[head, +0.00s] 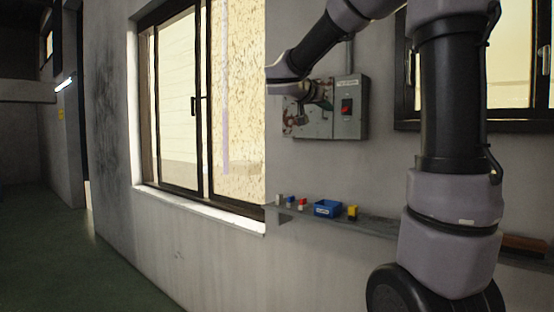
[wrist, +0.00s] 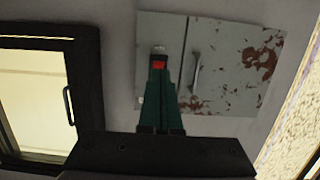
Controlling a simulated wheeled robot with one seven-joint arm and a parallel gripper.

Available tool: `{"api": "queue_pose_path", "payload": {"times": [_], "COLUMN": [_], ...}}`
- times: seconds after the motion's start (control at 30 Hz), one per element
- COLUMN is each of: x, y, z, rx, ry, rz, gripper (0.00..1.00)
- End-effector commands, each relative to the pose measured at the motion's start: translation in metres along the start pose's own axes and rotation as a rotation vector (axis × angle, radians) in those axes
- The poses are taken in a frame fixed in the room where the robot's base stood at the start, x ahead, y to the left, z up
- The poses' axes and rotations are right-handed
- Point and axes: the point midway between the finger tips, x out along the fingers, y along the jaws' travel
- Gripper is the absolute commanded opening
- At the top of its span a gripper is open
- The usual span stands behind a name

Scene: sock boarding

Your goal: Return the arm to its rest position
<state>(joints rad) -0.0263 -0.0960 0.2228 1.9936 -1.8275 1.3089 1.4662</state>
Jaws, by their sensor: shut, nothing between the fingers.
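My gripper (wrist: 159,72) shows in the wrist view as two dark green fingers lying together, with nothing between them. They point toward a grey wall-mounted electrical box (wrist: 205,60). A red patch, seemingly the box's red switch, shows at the fingertips; I cannot tell the gap between them. In the head view my arm rises on the right, bends over the top edge and comes down in front of the same box (head: 351,125). The fingers are not clear there.
A narrow grey shelf (head: 385,228) runs along the wall below the box. It carries a blue bin (head: 327,208), a yellow block (head: 352,212) and several small coloured items. A large window (head: 180,100) is left, another (head: 520,60) right. The green floor (head: 70,260) is clear at left.

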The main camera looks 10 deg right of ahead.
Motion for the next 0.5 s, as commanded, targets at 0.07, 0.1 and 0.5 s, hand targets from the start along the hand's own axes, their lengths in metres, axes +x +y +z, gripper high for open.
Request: {"api": "queue_pose_path", "payload": {"times": [0.07,0.1,0.5], "x": [-0.001,-0.002,-0.075], "y": [0.003,0.008,0.116], "z": [0.002,0.005,0.131], "rx": [-0.004,-0.011,-0.198], "ry": [-0.01,-0.027,-0.61], "rz": [0.003,0.007,-0.128], "gripper": [0.0,0.0,0.0]}}
